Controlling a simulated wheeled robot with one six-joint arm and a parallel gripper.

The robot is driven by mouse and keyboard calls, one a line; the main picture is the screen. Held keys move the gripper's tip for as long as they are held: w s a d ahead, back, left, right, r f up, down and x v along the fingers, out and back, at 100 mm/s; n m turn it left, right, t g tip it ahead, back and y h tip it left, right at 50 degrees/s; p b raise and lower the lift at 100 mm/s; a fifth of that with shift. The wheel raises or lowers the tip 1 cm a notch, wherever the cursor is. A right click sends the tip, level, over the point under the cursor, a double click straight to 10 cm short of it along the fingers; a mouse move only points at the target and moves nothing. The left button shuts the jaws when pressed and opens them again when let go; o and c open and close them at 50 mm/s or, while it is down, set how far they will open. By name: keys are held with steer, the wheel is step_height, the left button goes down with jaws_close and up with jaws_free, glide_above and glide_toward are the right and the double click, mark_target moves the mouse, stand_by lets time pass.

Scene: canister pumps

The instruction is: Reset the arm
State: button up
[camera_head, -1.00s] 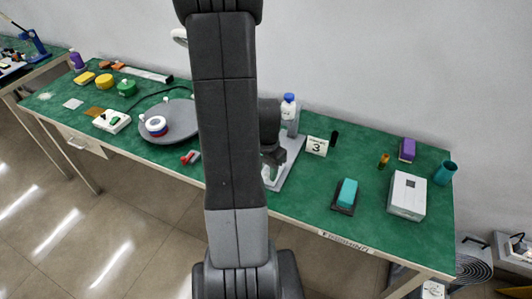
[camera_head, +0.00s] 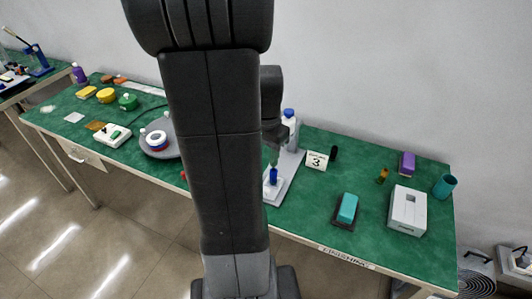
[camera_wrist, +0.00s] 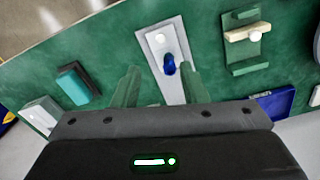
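My gripper (camera_head: 272,152) hangs above a white stand (camera_head: 283,190) on the green table. In the wrist view its two green fingers (camera_wrist: 160,68) are spread apart with nothing between them. A blue piece (camera_head: 273,175) stands on the front part of the stand, just below the gripper; it also shows in the wrist view (camera_wrist: 169,65), beyond the fingertips. A clear bottle with a blue cap (camera_head: 289,113) is at the back of the stand. My arm hides part of the table left of the stand.
Right of the stand are a number 3 card (camera_head: 316,161), a teal block on a dark base (camera_head: 347,207), a white box (camera_head: 408,210) and a teal cup (camera_head: 444,186). At left are a round grey plate (camera_head: 157,150) and several coloured containers. A plain wall stands behind.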

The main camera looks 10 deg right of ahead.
steer(key=shift+f, duration=0.15)
step_height(320, 180, down, 14)
steer(key=shift+r, duration=0.2)
steer(key=shift+w+d, duration=0.1)
steer(key=shift+w, duration=0.1)
stand_by(0.6)
steer(key=shift+s+r, duration=0.1)
steer(key=shift+r, duration=0.05)
